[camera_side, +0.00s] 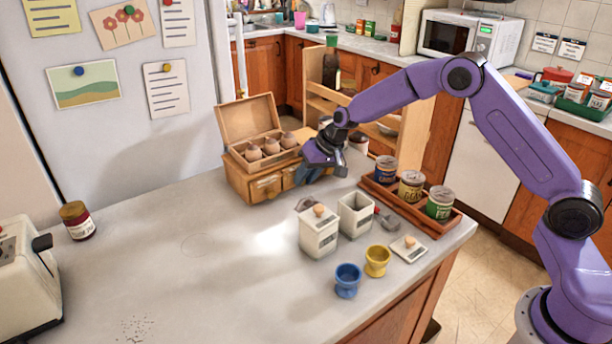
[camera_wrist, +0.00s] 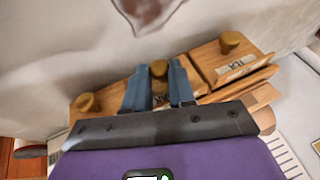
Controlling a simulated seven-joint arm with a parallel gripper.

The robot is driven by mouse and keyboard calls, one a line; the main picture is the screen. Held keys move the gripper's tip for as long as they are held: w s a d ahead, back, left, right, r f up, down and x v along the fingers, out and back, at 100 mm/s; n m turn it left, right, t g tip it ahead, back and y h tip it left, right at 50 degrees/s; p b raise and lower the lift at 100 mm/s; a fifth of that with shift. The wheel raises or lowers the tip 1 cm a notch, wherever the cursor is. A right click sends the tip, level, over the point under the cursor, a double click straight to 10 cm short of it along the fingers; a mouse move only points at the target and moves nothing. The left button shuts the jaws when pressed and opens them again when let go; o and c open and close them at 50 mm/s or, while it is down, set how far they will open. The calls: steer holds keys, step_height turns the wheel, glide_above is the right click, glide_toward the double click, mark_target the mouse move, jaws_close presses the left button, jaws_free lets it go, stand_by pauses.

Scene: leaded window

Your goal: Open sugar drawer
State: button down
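A small wooden chest (camera_side: 237,180) stands at the back of the counter with its lid up and brown eggs in its top. In the wrist view three drawers with round knobs show in a row. The right one (camera_wrist: 229,40) is labelled TEA. The label below the middle knob (camera_wrist: 158,68) is partly covered and I cannot read it; I see no label on the left one (camera_wrist: 87,103). My gripper (camera_wrist: 160,80) has its two blue-grey fingers on either side of the middle knob. I cannot tell whether they press on it. In the side view my gripper (camera_side: 308,172) is at the chest's front.
White canisters (camera_side: 319,237) and (camera_side: 355,215) stand in front of the chest. A wooden tray (camera_side: 452,226) with several tins is to the right. Blue (camera_side: 347,281) and yellow (camera_side: 377,261) egg cups sit near the front edge. The counter's left middle is mostly clear.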

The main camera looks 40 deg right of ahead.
steer(key=shift+s, duration=4.7)
steer(key=c, duration=0.9)
jaws_free()
steer(key=shift+c, duration=0.2)
steer(key=shift+r, duration=0.1)
steer(key=v, duration=1.7)
steer(key=shift+r, duration=0.1)
